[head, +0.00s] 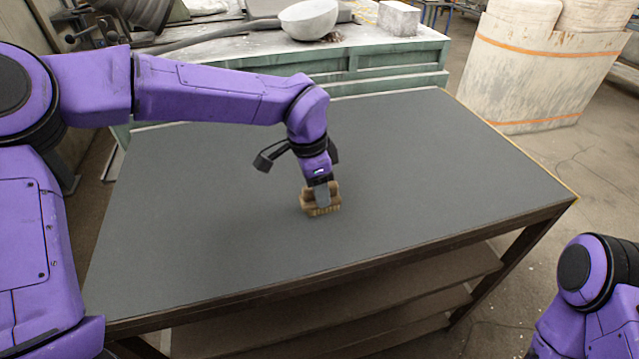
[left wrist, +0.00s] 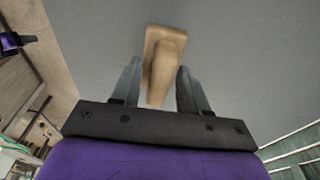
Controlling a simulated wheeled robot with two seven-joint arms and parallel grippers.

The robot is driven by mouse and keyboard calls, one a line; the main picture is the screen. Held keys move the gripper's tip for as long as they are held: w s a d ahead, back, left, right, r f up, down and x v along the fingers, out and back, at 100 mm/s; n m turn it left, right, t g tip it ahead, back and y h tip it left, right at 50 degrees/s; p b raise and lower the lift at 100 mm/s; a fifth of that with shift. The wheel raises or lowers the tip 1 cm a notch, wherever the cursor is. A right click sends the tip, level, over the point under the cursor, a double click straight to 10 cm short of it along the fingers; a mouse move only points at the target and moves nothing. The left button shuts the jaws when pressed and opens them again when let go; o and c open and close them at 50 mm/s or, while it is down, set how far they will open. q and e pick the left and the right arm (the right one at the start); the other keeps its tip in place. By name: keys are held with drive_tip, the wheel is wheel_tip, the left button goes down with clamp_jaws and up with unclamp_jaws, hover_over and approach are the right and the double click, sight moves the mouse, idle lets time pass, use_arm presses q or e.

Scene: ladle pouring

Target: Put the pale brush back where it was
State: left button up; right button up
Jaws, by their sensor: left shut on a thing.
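The pale brush (head: 333,205) is a tan block with bristles on its underside, at about the middle of the grey table top (head: 220,230). My left gripper (head: 322,195) points down over it and is shut on it. In the left wrist view the brush (left wrist: 163,62) sits between the two fingers of my left gripper (left wrist: 157,85). I cannot tell whether the bristles touch the table or hang just above it. My right gripper is not in view; only part of my right arm shows at the lower right.
The rest of the table top is bare. Its front edge has open shelves (head: 330,315) below. Behind it stands a green workbench (head: 390,65) with a white bowl (head: 309,19) and a pale block (head: 398,18). A large pale container (head: 540,70) stands at the back right.

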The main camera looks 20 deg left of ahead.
use_arm(q)
drive_tip(key=shift+w, duration=0.15)
drive_tip(key=shift+d+f, duration=0.1)
drive_tip(key=shift+f, duration=0.05)
drive_tip(key=o, duration=1)
drive_tip(key=shift+r, duration=0.3)
drive_tip(key=r, duration=0.4)
drive_tip(key=a+r+b, duration=0.1)
drive_tip(key=r, duration=0.2)
drive_tip(key=s+r, duration=0.1)
drive_tip(key=r, duration=0.3)
drive_tip(key=shift+s+a+r, duration=0.1)
drive_tip(key=shift+a+r, duration=0.15)
drive_tip(key=shift+r, duration=0.1)
